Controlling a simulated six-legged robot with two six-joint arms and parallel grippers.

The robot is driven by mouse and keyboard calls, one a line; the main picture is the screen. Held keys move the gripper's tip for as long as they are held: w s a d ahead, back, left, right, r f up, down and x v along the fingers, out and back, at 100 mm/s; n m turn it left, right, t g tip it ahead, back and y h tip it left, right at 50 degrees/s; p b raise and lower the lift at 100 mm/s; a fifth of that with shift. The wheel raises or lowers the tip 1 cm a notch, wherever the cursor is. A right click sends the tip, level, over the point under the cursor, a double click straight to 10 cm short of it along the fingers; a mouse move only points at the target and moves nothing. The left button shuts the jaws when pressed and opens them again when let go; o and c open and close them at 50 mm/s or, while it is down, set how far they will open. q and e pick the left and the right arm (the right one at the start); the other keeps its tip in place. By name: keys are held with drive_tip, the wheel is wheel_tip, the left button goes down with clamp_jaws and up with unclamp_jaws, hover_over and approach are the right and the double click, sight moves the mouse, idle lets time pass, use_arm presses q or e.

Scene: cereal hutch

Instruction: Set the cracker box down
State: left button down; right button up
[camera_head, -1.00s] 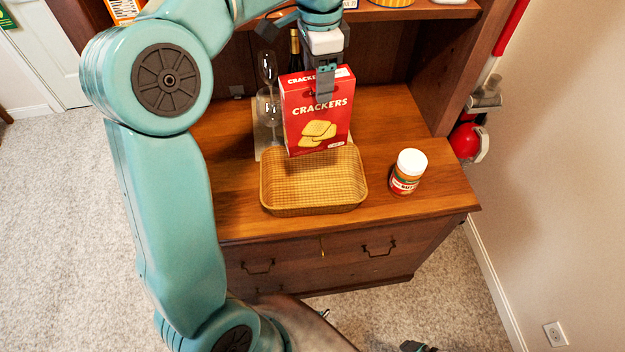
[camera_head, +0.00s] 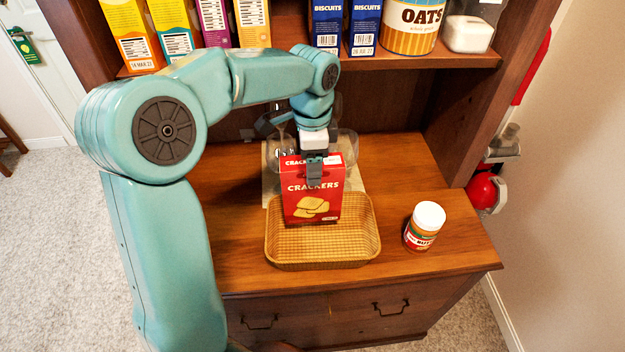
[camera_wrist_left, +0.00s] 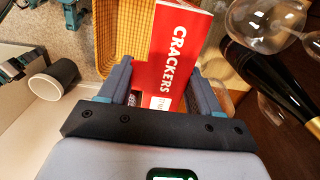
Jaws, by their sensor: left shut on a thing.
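The red cracker box (camera_head: 312,205) is upright in the head view, at the back part of the wicker basket (camera_head: 325,258). My left gripper (camera_head: 314,172) is shut on its upper part from above. In the left wrist view the cracker box (camera_wrist_left: 180,45) sits between the two fingers of my left gripper (camera_wrist_left: 160,78), with the basket (camera_wrist_left: 128,30) beside it on the left. The box covers part of the basket's rear rim. I cannot tell whether its bottom touches the basket or hangs above it. My right gripper is not seen.
A white-lidded jar (camera_head: 424,228) stands right of the basket on the wooden counter (camera_head: 230,240). Glasses (camera_wrist_left: 265,20) and a dark bottle (camera_wrist_left: 275,80) stand close behind the box. The shelf above holds cartons (camera_head: 132,35) and an oats canister (camera_head: 412,28). Counter between basket and jar is clear.

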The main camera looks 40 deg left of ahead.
sight(312, 191)
use_arm(q)
drive_tip(key=shift+w+f, duration=0.1)
drive_tip(key=shift+f, duration=0.3)
wheel_tip(312, 191, down, 4)
drive_tip(key=shift+r, duration=0.2)
drive_tip(key=shift+f, duration=0.4)
drive_tip(key=shift+d, duration=0.1)
drive_tip(key=shift+c, duration=1)
unclamp_jaws()
drive_tip(key=shift+f, duration=0.15)
